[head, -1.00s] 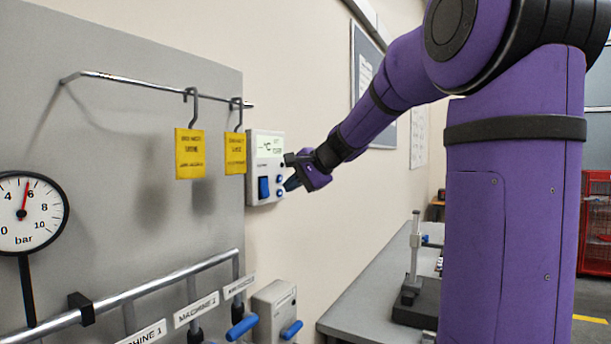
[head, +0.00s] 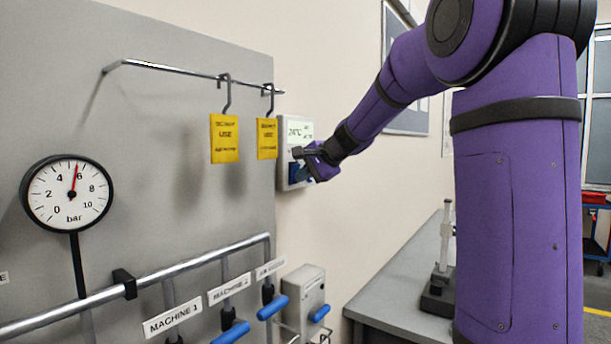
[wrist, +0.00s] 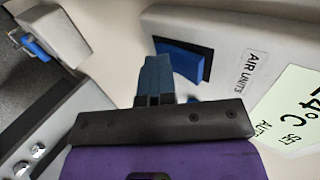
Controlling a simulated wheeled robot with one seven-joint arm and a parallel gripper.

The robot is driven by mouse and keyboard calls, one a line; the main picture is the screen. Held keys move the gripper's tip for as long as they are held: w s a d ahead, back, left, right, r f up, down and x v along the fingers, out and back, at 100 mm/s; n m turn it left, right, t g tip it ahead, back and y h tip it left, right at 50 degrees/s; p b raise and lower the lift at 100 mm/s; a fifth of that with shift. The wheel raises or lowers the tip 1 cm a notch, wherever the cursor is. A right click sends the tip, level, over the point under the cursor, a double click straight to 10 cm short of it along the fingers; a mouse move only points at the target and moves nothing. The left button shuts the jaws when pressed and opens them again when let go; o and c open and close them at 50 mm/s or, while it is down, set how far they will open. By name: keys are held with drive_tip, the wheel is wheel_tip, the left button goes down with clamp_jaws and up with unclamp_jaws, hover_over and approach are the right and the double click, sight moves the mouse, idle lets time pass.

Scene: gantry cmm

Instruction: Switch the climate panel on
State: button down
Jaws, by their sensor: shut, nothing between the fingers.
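The climate panel (head: 296,130) is a white box on the wall, just right of the grey board. Its lit screen reads 24°C; in the wrist view part of the screen (wrist: 291,113) shows "4°C", "SET" and "AUTO". A blue rocker switch (wrist: 182,60) sits in a dark recess beside an "AIR UNITS" label. In the head view my gripper (head: 299,160) is in front of the panel's lower part and partly covers it. In the wrist view my gripper (wrist: 154,72) is shut and empty, with its fingertips beside the rocker. I cannot tell whether they touch it.
Two yellow tags (head: 224,138) hang from a rail left of the panel. A pressure gauge (head: 68,192), pipes with blue valve handles (head: 272,307) and a grey box (head: 303,290) are lower down. A grey bench (head: 385,290) stands along the wall at right.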

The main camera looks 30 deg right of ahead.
drive_tip(key=shift+w+a+f, duration=0.15)
drive_tip(key=shift+f, duration=0.2)
drive_tip(key=shift+r, duration=0.15)
